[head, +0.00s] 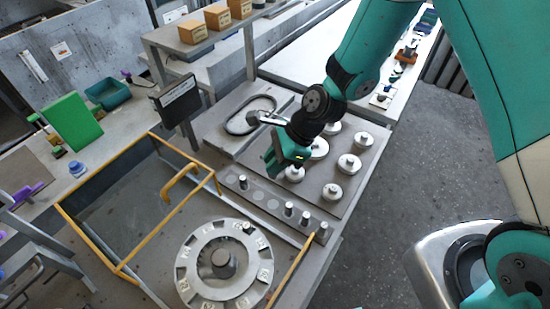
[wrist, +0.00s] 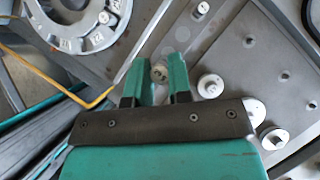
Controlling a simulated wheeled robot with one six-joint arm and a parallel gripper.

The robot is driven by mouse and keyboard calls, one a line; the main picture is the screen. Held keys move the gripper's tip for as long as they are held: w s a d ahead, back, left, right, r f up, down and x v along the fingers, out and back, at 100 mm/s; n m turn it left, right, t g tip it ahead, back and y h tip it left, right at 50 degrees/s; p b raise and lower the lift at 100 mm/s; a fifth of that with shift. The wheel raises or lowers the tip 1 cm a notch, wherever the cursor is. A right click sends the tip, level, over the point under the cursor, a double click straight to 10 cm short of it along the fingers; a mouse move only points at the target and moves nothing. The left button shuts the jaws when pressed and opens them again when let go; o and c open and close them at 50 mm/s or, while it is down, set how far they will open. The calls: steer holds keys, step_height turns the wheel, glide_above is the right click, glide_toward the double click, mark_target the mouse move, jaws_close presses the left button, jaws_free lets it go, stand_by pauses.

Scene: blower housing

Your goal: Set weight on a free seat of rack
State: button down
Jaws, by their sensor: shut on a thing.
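My gripper (wrist: 158,78) is shut on a small grey cylindrical weight (wrist: 159,72), seen end-on between the green fingers in the wrist view. In the head view my gripper (head: 280,165) is above the back edge of the rack, and the held weight cannot be made out there. The rack (head: 230,178) is a grey strip with a row of round seats. One dark weight with a pale top (head: 243,182) stands near its left end, and others, such as this one (head: 288,209), stand towards the right end. Pale, empty round seats (head: 258,195) show between them.
A plate with several white knobbed discs (head: 349,163) lies behind and right of the rack. A numbered ring (head: 190,274) stands in front. A yellow-edged tray (head: 118,268) is at left. A dark sign (head: 177,98) and a shelf with boxes (head: 193,31) stand behind.

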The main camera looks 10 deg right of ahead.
step_height(320, 180, down, 10)
steer(key=b, duration=0.8)
steer(key=shift+f+b, duration=0.15)
steer(key=shift+b, duration=0.15)
steer(key=shift+f, duration=0.55)
steer(key=shift+f, duration=0.3)
steer(key=shift+f, duration=0.35)
steer(key=shift+f, duration=0.2)
stand_by(0.4)
steer(key=shift+f+b, duration=0.3)
steer(key=shift+b, duration=0.05)
steer(key=c, duration=1)
jaws_free()
steer(key=shift+o, duration=0.2)
